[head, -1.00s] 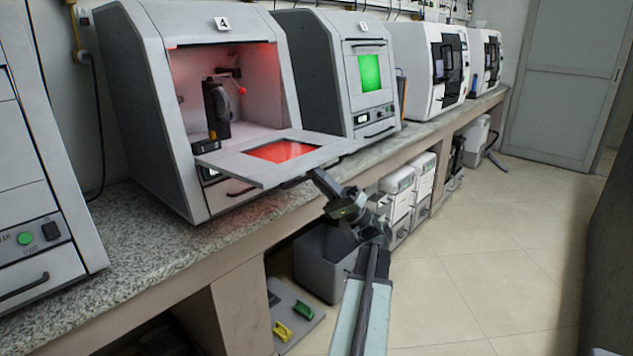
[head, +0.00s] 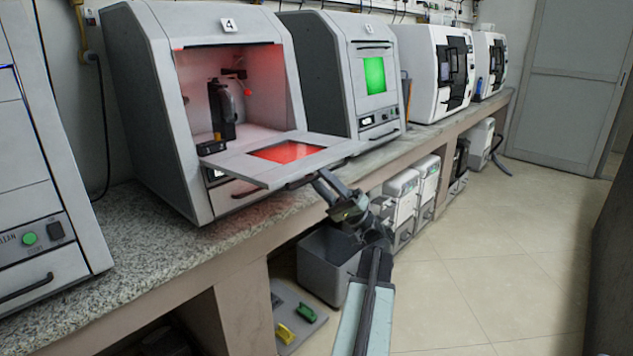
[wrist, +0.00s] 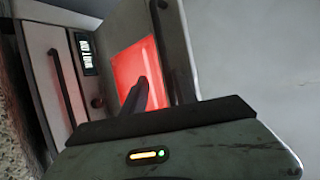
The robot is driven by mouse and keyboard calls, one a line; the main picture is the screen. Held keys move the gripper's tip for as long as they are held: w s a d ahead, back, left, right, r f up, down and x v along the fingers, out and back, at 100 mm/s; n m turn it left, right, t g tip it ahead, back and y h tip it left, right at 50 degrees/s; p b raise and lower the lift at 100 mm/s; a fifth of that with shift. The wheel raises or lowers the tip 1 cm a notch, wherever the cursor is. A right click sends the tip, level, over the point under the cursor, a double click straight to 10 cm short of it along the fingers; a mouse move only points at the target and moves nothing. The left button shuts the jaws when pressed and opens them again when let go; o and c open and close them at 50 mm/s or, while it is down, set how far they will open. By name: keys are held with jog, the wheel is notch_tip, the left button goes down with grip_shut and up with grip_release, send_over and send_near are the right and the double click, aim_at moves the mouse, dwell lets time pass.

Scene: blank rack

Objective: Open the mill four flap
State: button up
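Mill four (head: 185,22), a grey cabinet with a "4" plate, stands on the counter with its red-lit chamber open. Its flap (head: 330,150), a pale panel with a red window, is folded down and lies about level in front of the chamber. In the wrist view the flap (wrist: 180,65) slants across the middle, with a dark handle (wrist: 163,20) at its outer edge. My gripper (head: 325,182) is just below the flap's outer right edge, close to the handle. Its dark fingers (wrist: 147,85) show in front of the red window. Whether they touch the flap is unclear.
A second mill (head: 335,80) with a green window is to the right, its front closed. Two white machines (head: 430,95) stand further along. Another grey machine (head: 40,180) is at the left. A grey bin (head: 325,270) is under the counter. The floor at right is clear.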

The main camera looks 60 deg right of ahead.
jog(key=b+v, duration=0.5)
jog(key=v, duration=0.2)
jog(key=shift+s+f, duration=0.25)
jog(key=shift+f, duration=0.05)
jog(key=shift+d, duration=0.1)
